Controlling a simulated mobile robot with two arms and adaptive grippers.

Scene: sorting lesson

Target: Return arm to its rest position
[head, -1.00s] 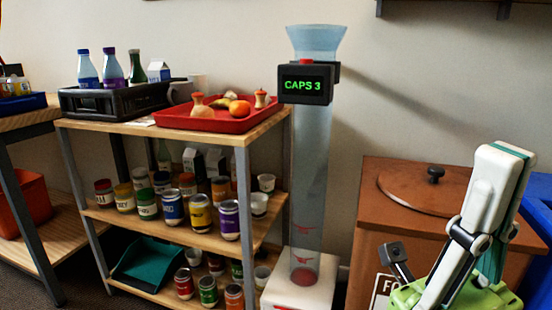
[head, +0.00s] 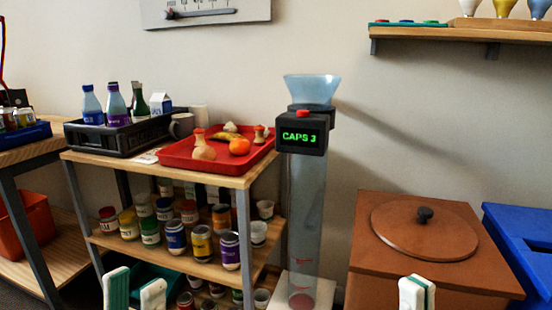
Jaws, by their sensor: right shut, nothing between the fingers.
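My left gripper (head: 134,291) shows at the lower left edge of the head view, in front of the shelf unit. Its two white fingertips with green pads point up and stand apart, with nothing seen between them. My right gripper (head: 417,292) shows at the bottom edge right of centre, in front of the brown bin. Its fingertips are together, shut and empty. The rest of both grippers and the arms are below the picture.
A clear tube with a funnel (head: 312,88) and a CAPS display (head: 302,137) stands mid-view. Left of it, a wooden shelf unit (head: 230,183) bears a red tray (head: 180,163), a black crate (head: 97,141) and several jars. A lidded brown bin (head: 372,262) and blue bin (head: 520,240) stand right.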

